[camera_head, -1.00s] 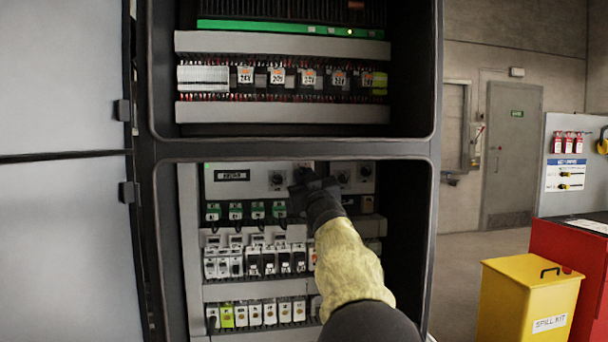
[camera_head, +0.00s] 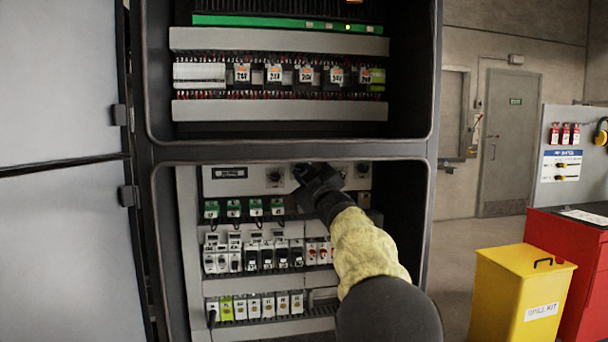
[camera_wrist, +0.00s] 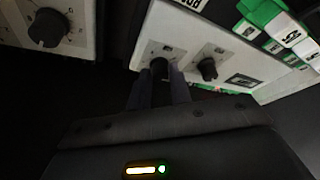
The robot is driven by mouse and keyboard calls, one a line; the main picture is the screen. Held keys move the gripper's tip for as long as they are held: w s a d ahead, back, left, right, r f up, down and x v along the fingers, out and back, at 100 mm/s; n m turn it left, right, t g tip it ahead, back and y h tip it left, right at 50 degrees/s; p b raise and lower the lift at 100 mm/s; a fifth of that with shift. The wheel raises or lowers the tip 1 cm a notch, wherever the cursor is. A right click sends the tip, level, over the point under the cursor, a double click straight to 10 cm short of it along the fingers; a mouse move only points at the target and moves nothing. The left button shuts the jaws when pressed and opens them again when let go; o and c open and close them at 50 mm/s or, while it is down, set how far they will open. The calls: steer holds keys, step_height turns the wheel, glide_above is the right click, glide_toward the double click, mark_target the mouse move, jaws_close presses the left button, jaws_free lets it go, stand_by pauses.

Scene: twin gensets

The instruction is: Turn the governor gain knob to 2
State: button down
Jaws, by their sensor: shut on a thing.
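A white control panel (camera_head: 250,188) in the lower cabinet bay carries a row of dark round knobs. My gripper (camera_head: 312,174) is at this row, just right of the leftmost knob (camera_head: 275,177), and covers part of the panel. In the wrist view my gripper (camera_wrist: 160,84) is shut on a small dark knob (camera_wrist: 159,65), with a finger on each side. The neighbouring knob (camera_wrist: 207,68) there is free. The labels are too small to read, so I cannot tell the governor gain name, the scale or the pointer's setting.
A larger knob (camera_wrist: 47,28) sits on a separate plate in the wrist view. Green-topped terminals (camera_head: 244,209) and breakers (camera_head: 252,256) lie below the panel. The dark cabinet frame (camera_head: 290,150) surrounds the bay. A yellow spill kit bin (camera_head: 520,293) stands at the right.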

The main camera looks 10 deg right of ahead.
steer(key=c, duration=1.3)
jaws_free()
steer(key=shift+s, duration=0.1)
steer(key=b+v, duration=0.2)
steer(key=v, duration=1.5)
steer(key=shift+f+b, duration=0.1)
steer(key=shift+b, duration=0.25)
